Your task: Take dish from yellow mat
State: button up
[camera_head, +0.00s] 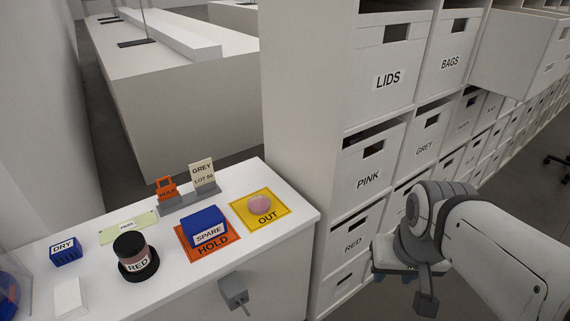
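A small round pinkish dish (259,204) sits on the yellow mat (240,209), which is marked OUT, at the right end of the white counter. The dish looks uncovered on all sides and nothing touches it from above. My gripper (394,278) is off to the right of the counter, in front of the labelled boxes, well apart from the dish. Its fingers are small and seen from behind, so I cannot tell whether they are open or shut.
Left of the yellow mat, a blue SPARE box (204,224) sits on an orange HOLD mat (222,249). A RED jar (135,256) stands further left. The shelf unit (303,120) rises close by the counter's right end.

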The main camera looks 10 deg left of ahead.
aim_at(258, 204)
jog(key=z, duration=0.1)
jog(key=i, duration=0.95)
jog(key=u, duration=2.4)
jog(key=i, duration=0.1)
jog(key=z, duration=0.9)
